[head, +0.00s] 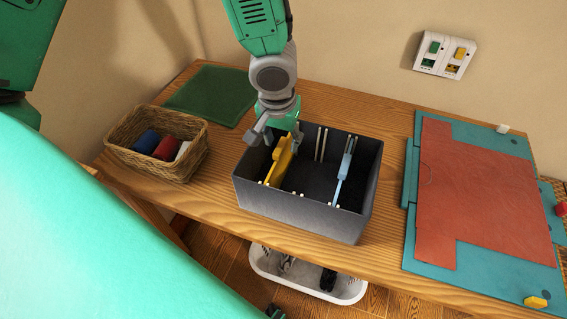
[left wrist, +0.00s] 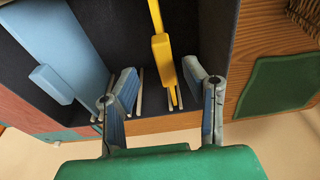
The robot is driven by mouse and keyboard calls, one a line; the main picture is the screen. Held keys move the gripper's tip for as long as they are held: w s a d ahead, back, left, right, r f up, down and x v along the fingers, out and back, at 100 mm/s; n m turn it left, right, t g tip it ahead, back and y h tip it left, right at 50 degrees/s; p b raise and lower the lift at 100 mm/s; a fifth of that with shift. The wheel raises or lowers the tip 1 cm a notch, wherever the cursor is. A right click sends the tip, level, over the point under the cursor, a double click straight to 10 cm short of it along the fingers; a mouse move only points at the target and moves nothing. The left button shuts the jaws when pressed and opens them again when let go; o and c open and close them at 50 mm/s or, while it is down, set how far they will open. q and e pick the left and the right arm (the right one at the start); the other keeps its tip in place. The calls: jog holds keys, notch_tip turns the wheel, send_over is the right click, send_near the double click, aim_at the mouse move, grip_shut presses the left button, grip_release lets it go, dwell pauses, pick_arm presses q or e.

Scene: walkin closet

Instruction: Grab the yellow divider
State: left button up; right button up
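The yellow divider (head: 279,163) stands in the left part of a dark grey box (head: 300,213) on the wooden table. My left gripper (head: 275,141) points down over the box at the divider's upper end. Its fingers are apart. In the left wrist view the yellow divider (left wrist: 163,65) lies between the two open fingers (left wrist: 160,78), with gaps on both sides, so it is not clamped. A light blue divider (head: 345,168) stands in the right part of the box; it also shows in the left wrist view (left wrist: 62,50). My right gripper is not in view.
A wicker basket (head: 150,168) with rolled cloths stands left of the box, and a green mat (head: 212,94) lies behind it. Teal and red sheets (head: 480,200) cover the table's right side. A white tray (head: 310,283) is below the table. A wall panel (head: 445,55) is behind.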

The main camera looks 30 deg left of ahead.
aim_at(281, 146)
pick_arm(q)
jog(key=f, duration=0.2)
jog(key=shift+w+a+f, duration=0.2)
jog(key=shift+w+f, duration=0.05)
jog(key=shift+f, duration=0.1)
jog(key=shift+w+a+f, duration=0.1)
jog(key=shift+a+f, duration=0.05)
jog(key=shift+f, duration=0.2)
jog(key=shift+a+f, duration=0.1)
jog(key=shift+a, duration=0.1)
jog(key=c, duration=0.7)
jog(key=shift+d, duration=0.15)
grip_shut()
jog(key=shift+d, duration=0.15)
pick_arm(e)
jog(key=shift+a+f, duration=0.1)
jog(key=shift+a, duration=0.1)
pick_arm(q)
jog(key=shift+r, duration=0.2)
